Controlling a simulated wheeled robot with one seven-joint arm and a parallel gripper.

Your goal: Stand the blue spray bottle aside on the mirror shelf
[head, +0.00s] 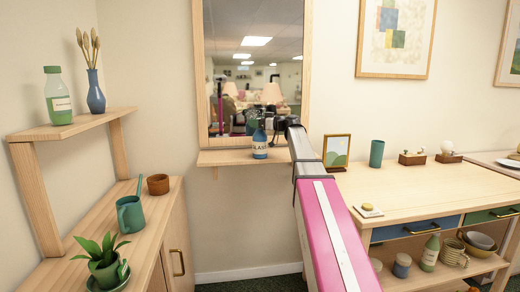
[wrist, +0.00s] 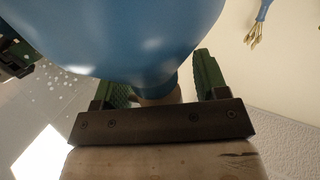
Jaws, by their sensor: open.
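The blue spray bottle (head: 260,146) stands upright on the wooden mirror shelf (head: 222,157), in front of the mirror, with a pale label facing me. In the head view my gripper (head: 268,123) is at the bottle's upper part, at the end of my arm reaching in from the right. In the wrist view the bottle's blue body (wrist: 130,35) fills the upper middle. Its narrower part lies between the green fingers of my gripper (wrist: 162,82). The fingers are open, with a gap on the right; contact on the left is unclear. The bottle's top is partly hidden.
The mirror (head: 225,70) rises right behind the shelf. A framed picture (head: 336,151) stands on the wooden sideboard (head: 430,186) to the right. On the left, a raised shelf (head: 75,124) holds a green bottle and blue vase. The mirror shelf's left part is bare.

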